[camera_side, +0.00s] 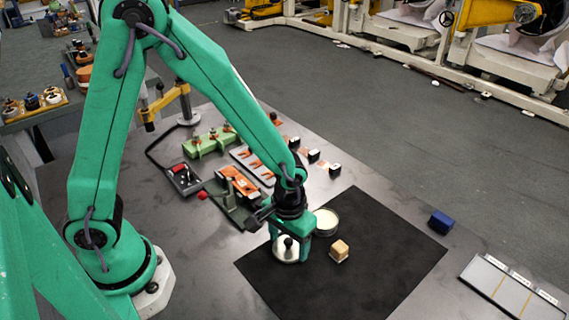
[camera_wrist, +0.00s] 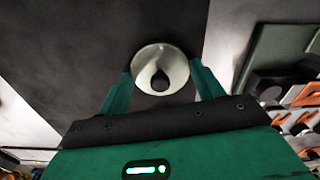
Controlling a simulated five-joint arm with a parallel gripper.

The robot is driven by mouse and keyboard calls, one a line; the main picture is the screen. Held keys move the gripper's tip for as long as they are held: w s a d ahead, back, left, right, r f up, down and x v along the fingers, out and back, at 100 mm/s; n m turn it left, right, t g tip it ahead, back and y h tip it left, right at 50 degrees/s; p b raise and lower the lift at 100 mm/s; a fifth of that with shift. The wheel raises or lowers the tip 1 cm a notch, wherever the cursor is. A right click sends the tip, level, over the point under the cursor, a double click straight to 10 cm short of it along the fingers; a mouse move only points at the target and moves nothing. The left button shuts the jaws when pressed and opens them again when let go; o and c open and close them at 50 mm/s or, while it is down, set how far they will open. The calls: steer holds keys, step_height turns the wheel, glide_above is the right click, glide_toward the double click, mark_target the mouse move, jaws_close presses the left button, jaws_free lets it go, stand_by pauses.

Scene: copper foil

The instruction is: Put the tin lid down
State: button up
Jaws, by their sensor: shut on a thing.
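The tin lid (camera_side: 284,256) is a pale metal disc with a black knob on top. In the side view it is at the mat's left part, under my gripper (camera_side: 288,243). In the wrist view the lid (camera_wrist: 146,75) sits between my two green fingers, which are shut on its rim from both sides. It looks level and at or just above the black mat (camera_side: 385,240); I cannot tell if it touches. The open round tin (camera_side: 326,221), with pale contents, stands just behind and to the right of the lid.
A tan block (camera_side: 339,250) lies on the mat close to the lid's right. A blue block (camera_side: 440,221) and a pale compartment tray (camera_side: 508,288) are farther right. Copper parts and fixtures (camera_side: 240,181) crowd the table behind. The mat's front and right are clear.

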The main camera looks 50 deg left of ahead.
mark_target(288, 240)
steer(key=shift+f, duration=0.15)
steer(key=o, duration=0.9)
steer(key=shift+o, duration=0.2)
steer(key=shift+r, duration=0.2)
step_height(288, 240, up, 12)
stand_by(0.6)
